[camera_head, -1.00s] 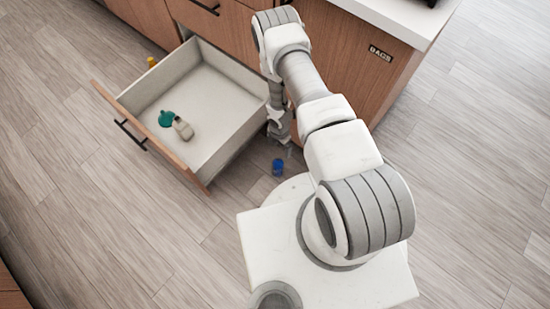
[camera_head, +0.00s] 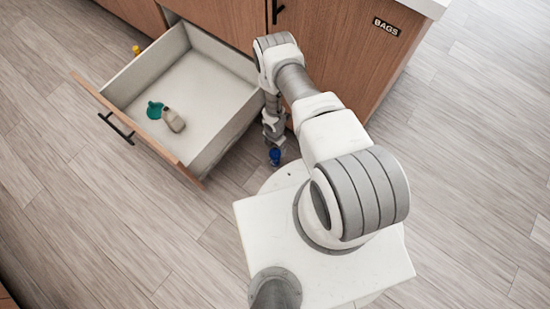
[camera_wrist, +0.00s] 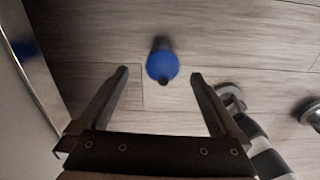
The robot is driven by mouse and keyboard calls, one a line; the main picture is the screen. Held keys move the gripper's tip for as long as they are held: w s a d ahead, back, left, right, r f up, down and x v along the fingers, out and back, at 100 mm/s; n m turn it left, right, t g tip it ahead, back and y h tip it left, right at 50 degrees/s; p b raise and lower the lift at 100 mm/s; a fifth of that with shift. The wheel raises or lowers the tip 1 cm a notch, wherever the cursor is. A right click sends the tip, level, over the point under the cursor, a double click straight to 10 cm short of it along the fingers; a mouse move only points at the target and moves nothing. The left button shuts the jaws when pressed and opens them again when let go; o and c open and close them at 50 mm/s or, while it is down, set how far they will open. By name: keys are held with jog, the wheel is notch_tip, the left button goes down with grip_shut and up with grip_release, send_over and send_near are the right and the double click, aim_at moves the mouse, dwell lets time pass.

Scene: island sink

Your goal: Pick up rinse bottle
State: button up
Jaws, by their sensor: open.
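A small blue bottle (camera_head: 275,155) stands on the floor beside the open drawer, below my gripper (camera_head: 274,143). In the wrist view the blue bottle (camera_wrist: 162,66) is seen from above, with a dark tip, centred between the fingertips of my gripper (camera_wrist: 160,76). The fingers are open and no contact with it shows. A beige bottle (camera_head: 173,120) lies in the drawer. No label shows which bottle is the rinse bottle.
The drawer (camera_head: 226,137) is pulled out left of my arm. A teal item (camera_head: 154,110) lies in it, and a yellow item (camera_head: 136,50) is beyond it. The wooden cabinet (camera_head: 345,50) stands behind my gripper. Open floor (camera_head: 80,220) lies at left.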

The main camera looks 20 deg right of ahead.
jog(key=f+b, duration=0.1)
jog(key=f, duration=0.1)
jog(key=f+b, duration=0.1)
jog(key=f, duration=0.1)
jog(key=f+b, duration=0.1)
jog(key=shift+s+f, duration=0.25)
jog(key=shift+f, duration=0.15)
jog(key=shift+r, duration=0.1)
grip_shut()
